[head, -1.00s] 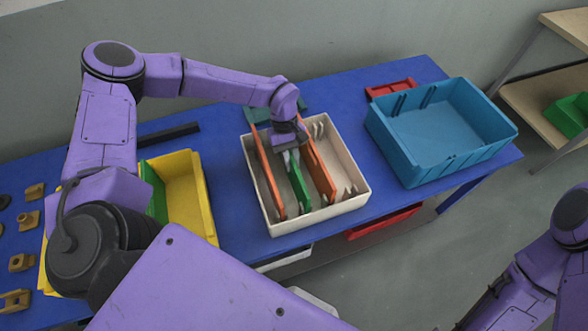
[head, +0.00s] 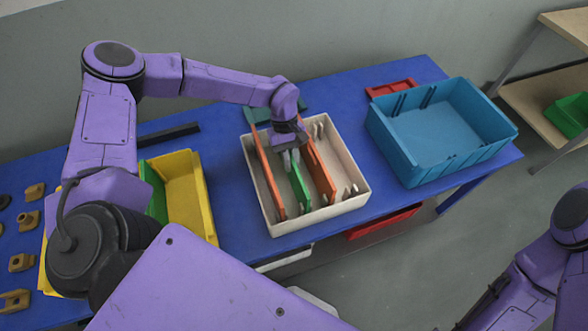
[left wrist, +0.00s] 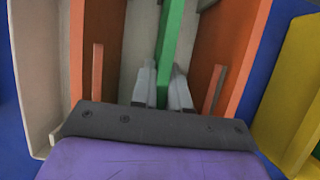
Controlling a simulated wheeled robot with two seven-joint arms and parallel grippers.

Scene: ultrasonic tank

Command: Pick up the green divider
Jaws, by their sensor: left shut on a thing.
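The green divider (head: 300,188) stands in the cream tray (head: 342,208) between two orange dividers, one on the left (head: 271,185) and one on the right (head: 320,172). My left gripper (head: 291,160) reaches down into the tray over the green divider. In the left wrist view its fingers (left wrist: 162,88) are shut on the green divider (left wrist: 171,45), one on each side. The wrist view also shows the orange dividers (left wrist: 210,50) on either side. The gripper hides the far part of the green divider in the head view. No right gripper shows, only part of my right arm.
A blue bin (head: 455,150) stands right of the tray, with a red tray (head: 390,88) behind it. A yellow bin (head: 197,195) stands left. Several tan blocks (head: 22,262) lie at the far left.

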